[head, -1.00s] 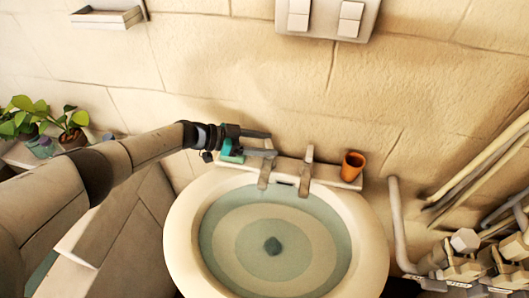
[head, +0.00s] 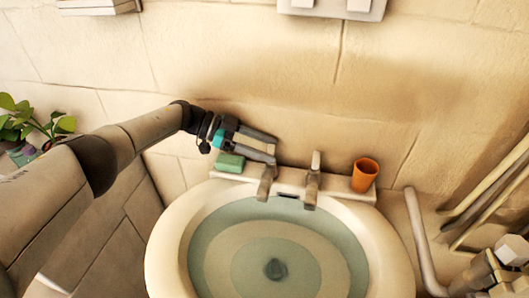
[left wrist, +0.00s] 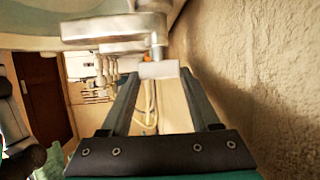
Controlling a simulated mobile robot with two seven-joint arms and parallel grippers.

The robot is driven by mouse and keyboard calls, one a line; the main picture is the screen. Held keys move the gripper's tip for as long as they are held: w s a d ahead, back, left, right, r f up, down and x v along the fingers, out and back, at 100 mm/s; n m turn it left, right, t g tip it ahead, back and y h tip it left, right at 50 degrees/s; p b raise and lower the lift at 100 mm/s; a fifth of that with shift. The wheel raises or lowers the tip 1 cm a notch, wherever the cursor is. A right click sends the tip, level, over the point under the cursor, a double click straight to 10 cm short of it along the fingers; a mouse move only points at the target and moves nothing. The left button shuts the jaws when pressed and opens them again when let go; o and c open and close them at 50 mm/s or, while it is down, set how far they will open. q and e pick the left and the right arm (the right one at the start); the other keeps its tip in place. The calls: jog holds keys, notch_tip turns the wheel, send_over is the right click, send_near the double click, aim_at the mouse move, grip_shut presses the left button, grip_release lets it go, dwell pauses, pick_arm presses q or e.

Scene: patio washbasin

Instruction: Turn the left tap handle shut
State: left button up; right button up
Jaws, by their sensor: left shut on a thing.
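The left tap (head: 267,183) is a grey metal spout on the back ledge of the washbasin (head: 165,240). My left gripper (head: 275,149) reaches in from the left, just above and behind this spout. In the left wrist view, the pale block-like end of the left tap handle (left wrist: 158,69) sits between the two fingertips, and the gripper is shut on it. In the head view the handle is mostly hidden by the fingers. The right tap (head: 313,182) stands beside it with its handle upright. My right gripper is not in view.
A green soap bar (head: 230,162) lies on the ledge below my left gripper. An orange cup (head: 364,174) stands at the ledge's right end. The stone wall (head: 330,100) is close behind the taps. Pipes (head: 425,240) are at the right, and a plant (head: 35,125) at the left.

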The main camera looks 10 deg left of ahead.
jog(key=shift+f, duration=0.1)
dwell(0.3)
pick_arm(q)
jog(key=o, duration=1.4)
jog(key=shift+c, duration=0.2)
jog(key=shift+r, duration=0.15)
